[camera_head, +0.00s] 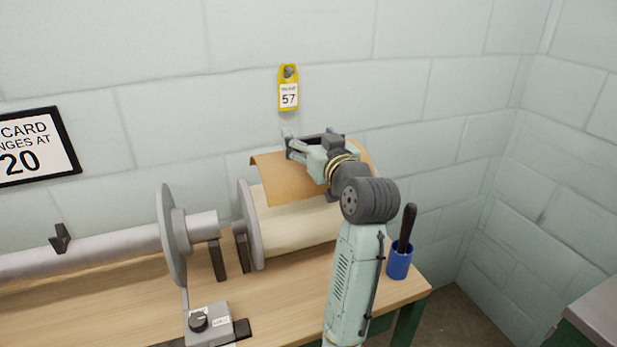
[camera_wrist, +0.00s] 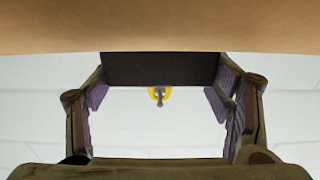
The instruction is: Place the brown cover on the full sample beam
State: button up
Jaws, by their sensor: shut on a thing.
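The brown cover (camera_head: 275,174) is a curved sheet over the top of the full sample beam (camera_head: 296,229), a cream-coloured wound roll with a grey end disc on its left. My gripper (camera_head: 308,143) is above the cover at its top, shut on a dark part that appears to be the cover's handle. In the wrist view the dark handle (camera_wrist: 160,69) spans between the fingers, and the brown cover (camera_wrist: 160,28) fills the top. My arm hides the cover's right part and the beam's right end. I cannot tell whether the cover touches the beam.
An empty grey beam (camera_head: 100,249) with a large disc lies to the left on the wooden table (camera_head: 80,310). A grey control box (camera_head: 209,322) with a knob is in front. A blue cup (camera_head: 399,262) with a dark-handled tool stands at the right edge. A yellow tag (camera_head: 289,90) hangs on the wall.

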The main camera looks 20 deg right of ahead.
notch_tip(320, 180, down, 7)
jog(key=b, duration=0.4)
jog(key=shift+r, duration=0.2)
jog(key=shift+f, duration=0.15)
jog(key=o, duration=1.4)
jog(key=shift+w, duration=0.1)
jog(key=shift+r, duration=0.25)
jog(key=s+b, duration=0.1)
jog(key=s, duration=0.5)
jog(key=s+b, duration=0.1)
jog(key=s, duration=0.5)
jog(key=shift+d+f, duration=0.1)
jog(key=shift+d, duration=0.1)
jog(key=shift+s, duration=0.1)
